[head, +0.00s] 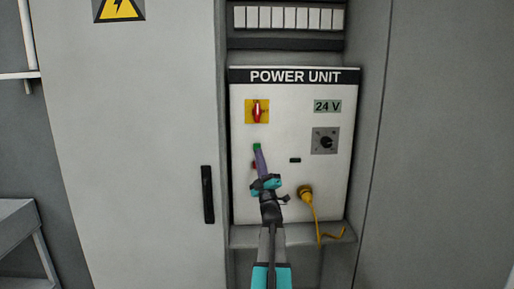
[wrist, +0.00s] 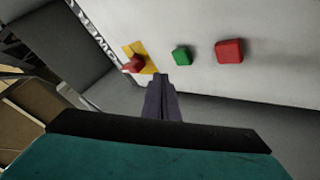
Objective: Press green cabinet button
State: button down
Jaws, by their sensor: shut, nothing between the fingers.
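The green button (head: 257,146) is on the white power unit panel (head: 290,215), below the red switch on a yellow plate (head: 257,111). It also shows in the wrist view (wrist: 181,54) as a green block standing out from the panel. My gripper (head: 259,154) is shut and empty. In the head view its fingertips overlap the area just below the green button. In the wrist view my gripper (wrist: 162,82) ends below and left of the green button, and a gap of panel shows between them. Whether the tips touch the panel cannot be told.
A red button (wrist: 229,51) sits beside the green one, partly hidden by my gripper in the head view. A yellow plug with cable (head: 306,194) hangs at lower right. A black knob (head: 325,141) is at right. The cabinet door (head: 140,150) stands left with a black handle (head: 207,194).

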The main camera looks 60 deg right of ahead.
jog(key=shift+w+d+b, duration=0.65)
jog(key=shift+w+d, duration=0.15)
jog(key=shift+d, duration=0.25)
jog(key=shift+w+d+b, duration=0.6)
jog(key=shift+d+b, duration=0.15)
jog(key=shift+b, duration=0.35)
dwell(2.5)
jog(key=shift+s+a, duration=0.1)
dwell(0.3)
jog(key=shift+s+a+b, duration=0.45)
jog(key=shift+a+b, duration=0.15)
jog(key=shift+a, duration=0.05)
jog(key=s+a+b, duration=0.1)
jog(key=a, duration=0.1)
jog(key=s+a+b, duration=0.1)
jog(key=s+a, duration=0.1)
dwell(0.8)
jog(key=shift+w, duration=0.1)
dwell(0.6)
